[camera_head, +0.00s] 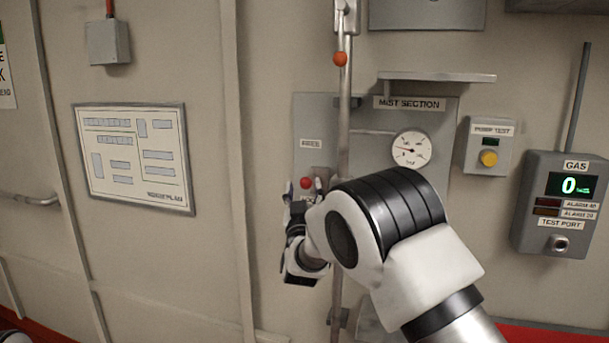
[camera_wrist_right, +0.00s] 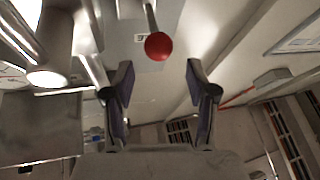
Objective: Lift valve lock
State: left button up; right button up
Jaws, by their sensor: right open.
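A small red ball knob (camera_head: 306,183) shows at the mist section panel (camera_head: 445,135), left of the vertical pipe. I take it to be the valve lock's knob, though no label I can read says so. In the right wrist view the red ball (camera_wrist_right: 158,46) sits on a thin grey stem, ahead of the fingertips and in line with the gap between them. My right gripper (camera_head: 303,193) is open and empty near the knob, and its two spread fingers show in the wrist view (camera_wrist_right: 160,85). My right forearm hides the panel's lower part.
A grey vertical pipe (camera_head: 345,110) with an orange-red ball (camera_head: 340,59) runs close beside my right gripper. A shelf (camera_head: 437,77) juts out above the panel. A pressure gauge (camera_head: 411,149), a pump test box (camera_head: 488,146) and a gas box (camera_head: 561,205) are to the right.

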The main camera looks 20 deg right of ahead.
aim_at(306, 186)
jog(key=w, duration=0.1)
jog(key=w+d, duration=0.1)
jog(key=w, duration=0.1)
jog(key=w+d, duration=0.1)
jog(key=shift+w+d+p, duration=0.1)
jog(key=shift+w+p, duration=0.25)
jog(key=shift+p, duration=0.05)
jog(key=shift+s+a+r, duration=0.15)
jog(key=shift+s+a, duration=0.05)
jog(key=shift+s, duration=0.05)
jog(key=shift+s+a+r, duration=0.1)
jog(key=shift+s+r, duration=0.05)
jog(key=shift+s, duration=0.05)
jog(key=shift+c, duration=1.4)
grip_shut()
jog(key=shift+r, duration=1.85)
jog(key=shift+o, duration=1.3)
grip_release()
jog(key=shift+w, duration=0.1)
jog(key=shift+w+d+f, duration=0.15)
jog(key=shift+d+f, duration=0.05)
jog(key=shift+f, duration=0.05)
